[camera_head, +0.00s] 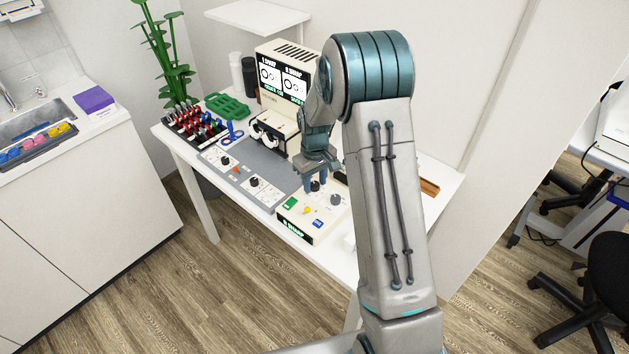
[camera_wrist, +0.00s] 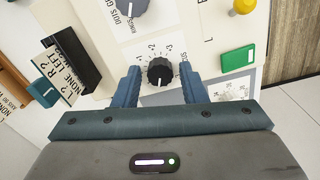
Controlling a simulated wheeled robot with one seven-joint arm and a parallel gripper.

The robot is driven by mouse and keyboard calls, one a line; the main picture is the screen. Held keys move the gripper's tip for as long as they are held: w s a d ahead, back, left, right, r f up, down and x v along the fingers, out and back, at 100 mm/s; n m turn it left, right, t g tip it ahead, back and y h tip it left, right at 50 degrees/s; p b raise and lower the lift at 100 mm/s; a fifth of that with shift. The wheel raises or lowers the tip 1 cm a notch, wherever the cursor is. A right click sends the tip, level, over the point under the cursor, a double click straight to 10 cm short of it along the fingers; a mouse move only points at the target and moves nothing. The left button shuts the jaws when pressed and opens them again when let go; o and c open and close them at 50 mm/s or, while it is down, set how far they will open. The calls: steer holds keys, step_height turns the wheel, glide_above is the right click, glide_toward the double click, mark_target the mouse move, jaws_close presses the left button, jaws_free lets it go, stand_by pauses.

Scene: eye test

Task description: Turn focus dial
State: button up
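The focus dial (camera_wrist: 160,72) is a small black ribbed knob with a numbered scale around its far side, in the wrist view. Its label is partly hidden by my right finger. My gripper (camera_wrist: 157,78) is open, with one blue finger on each side of the knob and a narrow gap on both sides. I cannot tell how deep the fingertips reach beside it. In the head view the dial (camera_head: 315,186) is on the cream console (camera_head: 299,232), and my gripper (camera_head: 316,182) points down at it from above.
A grey knob (camera_head: 335,199), a green button (camera_head: 290,203), a yellow knob (camera_head: 307,210) and a blue button (camera_head: 318,223) share the console. A black block (camera_wrist: 72,60) stands left in the wrist view. A display box (camera_head: 284,75) and grey panel (camera_head: 245,172) are nearby.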

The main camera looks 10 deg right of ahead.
mark_target(315, 186)
steer(key=shift+o, duration=0.4)
steer(key=shift+r, duration=0.1)
step_height(315, 186, up, 14)
steer(key=b, duration=0.1)
stand_by(0.5)
steer(key=s+r+m+t, duration=0.1)
steer(key=s+r, duration=0.2)
steer(key=s, duration=0.4)
steer(key=s+r+m+t, duration=0.1)
steer(key=s+r, duration=0.2)
steer(key=s, duration=0.5)
steer(key=s+f+m+t, duration=0.1)
steer(key=s+m, duration=0.1)
steer(key=s, duration=1.1)
steer(key=shift+a+f+m, duration=0.15)
steer(key=shift+a+m, duration=0.05)
steer(key=shift+m, duration=0.1)
stand_by(2.1)
